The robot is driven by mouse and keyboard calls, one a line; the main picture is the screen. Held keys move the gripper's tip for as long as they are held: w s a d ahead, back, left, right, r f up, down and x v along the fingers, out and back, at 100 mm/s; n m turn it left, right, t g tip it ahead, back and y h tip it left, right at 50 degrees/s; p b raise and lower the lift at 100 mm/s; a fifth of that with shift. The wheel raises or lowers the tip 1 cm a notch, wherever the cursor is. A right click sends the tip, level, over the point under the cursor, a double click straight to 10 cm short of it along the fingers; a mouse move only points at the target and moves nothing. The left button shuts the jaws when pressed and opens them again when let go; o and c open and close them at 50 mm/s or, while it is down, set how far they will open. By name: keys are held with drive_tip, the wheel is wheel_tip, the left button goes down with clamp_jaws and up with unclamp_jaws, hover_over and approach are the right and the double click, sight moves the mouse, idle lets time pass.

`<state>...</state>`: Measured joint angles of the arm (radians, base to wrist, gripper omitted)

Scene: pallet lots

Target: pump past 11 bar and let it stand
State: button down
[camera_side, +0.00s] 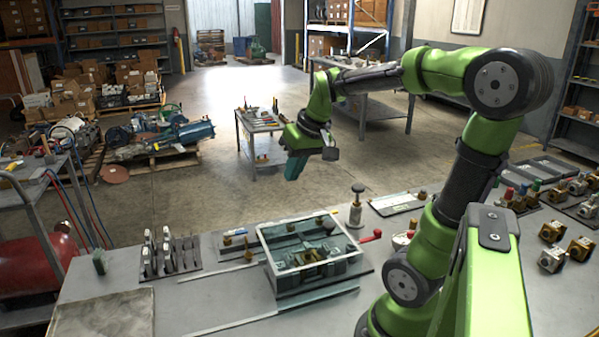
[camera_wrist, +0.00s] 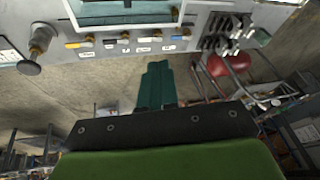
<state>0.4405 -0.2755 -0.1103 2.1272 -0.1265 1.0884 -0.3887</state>
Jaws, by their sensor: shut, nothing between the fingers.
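A small upright pump (camera_side: 355,215) with a pale body and a dark round knob (camera_side: 358,189) on a rod stands at the bench's far edge, just right of the glass-topped fixture. A dark round knob (camera_wrist: 29,67), likely the same one, shows at the left of the wrist view. My gripper (camera_side: 293,172) is in the air beyond the bench, up and left of the pump, and touches nothing. Its teal fingers are together and empty in the wrist view (camera_wrist: 157,84). No pressure reading can be made out.
A white-framed fixture (camera_side: 262,240) stands mid-bench. A rack of upright metal pieces (camera_side: 168,255) is to its left. Brass fittings (camera_side: 552,259) and trays (camera_side: 540,170) lie at the right. The air around my gripper is free.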

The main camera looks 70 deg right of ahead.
drive_tip(key=s+d+n+g, duration=0.1)
drive_tip(key=d+n+g, duration=0.1)
drive_tip(key=d, duration=0.7)
wheel_tip(320, 180, up, 3)
drive_tip(key=n+g, duration=0.3)
drive_tip(key=n, duration=1)
hover_over(358, 186)
drive_tip(key=shift+w+f+y, duration=0.1)
drive_tip(key=shift+y, duration=0.2)
wheel_tip(358, 186, down, 14)
drive_tip(key=shift+f, duration=0.1)
drive_tip(key=shift+f, duration=1.85)
